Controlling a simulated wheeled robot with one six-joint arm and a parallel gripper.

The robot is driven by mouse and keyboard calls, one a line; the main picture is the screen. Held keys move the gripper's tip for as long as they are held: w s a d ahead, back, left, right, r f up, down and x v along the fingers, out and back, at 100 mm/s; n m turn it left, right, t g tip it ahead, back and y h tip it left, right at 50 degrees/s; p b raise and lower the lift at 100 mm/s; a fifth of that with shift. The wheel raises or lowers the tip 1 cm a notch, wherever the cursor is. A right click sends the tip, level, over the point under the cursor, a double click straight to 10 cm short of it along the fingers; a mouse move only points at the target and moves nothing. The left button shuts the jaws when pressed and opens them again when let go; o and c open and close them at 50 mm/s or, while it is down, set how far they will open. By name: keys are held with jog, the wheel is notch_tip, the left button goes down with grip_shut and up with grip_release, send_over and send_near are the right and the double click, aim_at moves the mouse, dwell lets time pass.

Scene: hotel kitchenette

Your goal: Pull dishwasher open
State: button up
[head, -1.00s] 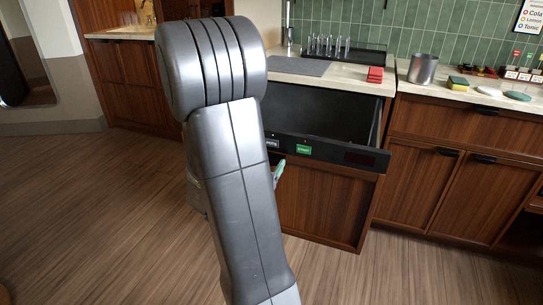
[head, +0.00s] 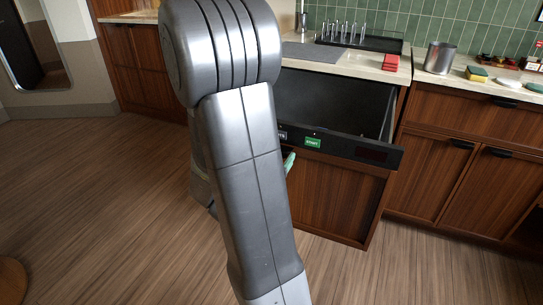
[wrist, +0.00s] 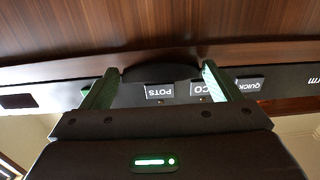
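The dishwasher has a wooden front (head: 335,195) and a black control panel (head: 365,150) along its top edge. Its door stands partly open, tilted out from under the counter, with the dark interior (head: 330,103) showing above. In the wrist view the panel appears upside down with labels such as POTS, and a black curved handle (wrist: 160,72) sits at its middle. My gripper (wrist: 161,70) has its two green fingers at the handle's two ends, closed against it. In the head view my arm hides the handle and most of the gripper; one green finger (head: 289,162) shows.
Wooden cabinets (head: 460,165) stand to the right. The wood floor (head: 100,200) is clear to the left and in front.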

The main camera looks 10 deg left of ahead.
jog(key=p+v, duration=0.1)
jog(key=v, duration=1.2)
jog(key=shift+s, duration=0.35)
jog(key=shift+a, duration=0.15)
jog(key=b+x, duration=0.1)
jog(key=x, duration=1.2)
jog(key=shift+w, duration=0.35)
jog(key=shift+r, duration=0.1)
